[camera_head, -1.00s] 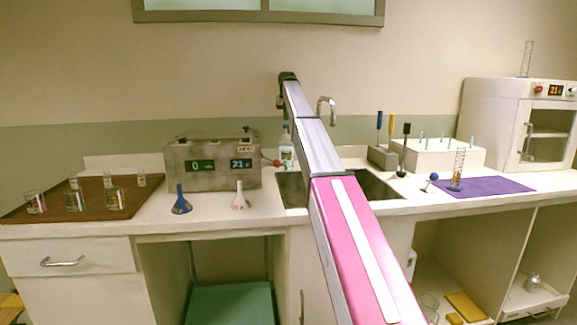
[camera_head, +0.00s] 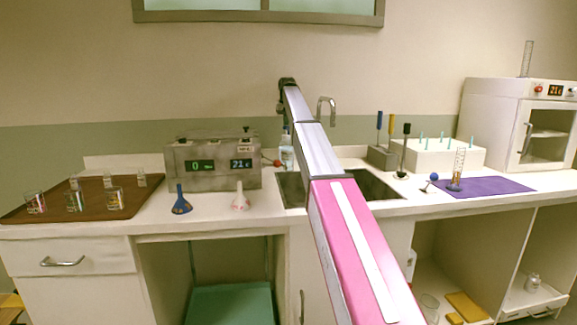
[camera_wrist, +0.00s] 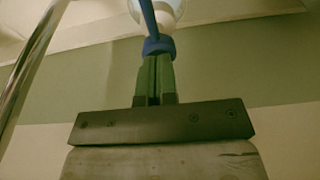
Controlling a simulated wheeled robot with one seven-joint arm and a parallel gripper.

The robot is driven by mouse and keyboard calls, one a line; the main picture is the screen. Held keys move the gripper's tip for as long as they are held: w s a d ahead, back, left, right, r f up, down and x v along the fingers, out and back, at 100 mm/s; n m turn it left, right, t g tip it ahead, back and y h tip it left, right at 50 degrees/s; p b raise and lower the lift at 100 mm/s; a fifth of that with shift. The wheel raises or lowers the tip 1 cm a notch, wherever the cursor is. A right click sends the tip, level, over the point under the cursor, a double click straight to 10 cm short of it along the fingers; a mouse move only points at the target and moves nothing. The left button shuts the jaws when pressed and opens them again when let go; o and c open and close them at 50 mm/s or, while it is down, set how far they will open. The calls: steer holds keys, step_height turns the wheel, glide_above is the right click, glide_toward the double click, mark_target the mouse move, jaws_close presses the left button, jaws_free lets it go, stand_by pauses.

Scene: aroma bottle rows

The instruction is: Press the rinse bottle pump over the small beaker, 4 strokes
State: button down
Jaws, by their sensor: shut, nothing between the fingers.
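The rinse bottle (camera_head: 287,153) stands at the back of the counter by the sink's left end, partly behind my arm. In the wrist view its blue pump head (camera_wrist: 158,45) is at the tips of my gripper (camera_wrist: 154,58), with the pale bottle body (camera_wrist: 166,10) beyond. My green fingers are together, with nothing between them. They appear to touch the pump head, but I cannot be sure of contact. My gripper cannot be made out in the head view. Several glass beakers stand on the brown tray (camera_head: 55,214) at left; I cannot tell which is the small beaker.
A grey box with displays (camera_head: 212,165) stands left of the bottle. A blue funnel (camera_head: 181,203) and a pale funnel (camera_head: 240,200) stand before it. A purple mat (camera_head: 490,188) lies at right.

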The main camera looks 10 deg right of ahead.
steer(key=shift+f, duration=0.55)
steer(key=shift+r, duration=1.75)
steer(key=shift+f, duration=0.25)
steer(key=shift+f, duration=1.5)
steer(key=shift+r, duration=1.75)
